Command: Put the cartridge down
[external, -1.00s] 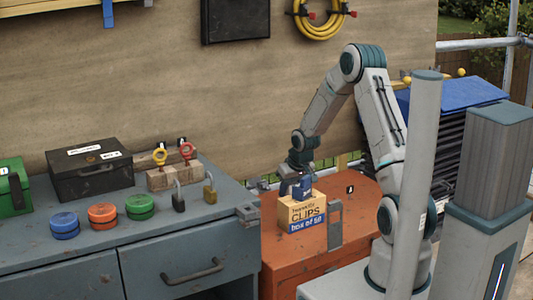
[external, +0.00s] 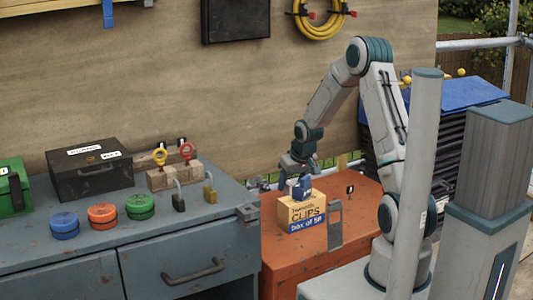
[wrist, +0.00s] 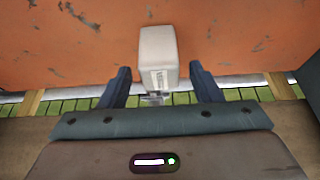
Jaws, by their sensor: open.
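A pale block with a printed label (wrist: 157,52) lies between and beyond the fingertips, touching neither. I cannot tell whether it is the same piece.
The blue-grey workbench (external: 70,266) on the left holds padlocks, round tins and a black case (external: 90,170). A wooden wall (external: 200,95) rises behind.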

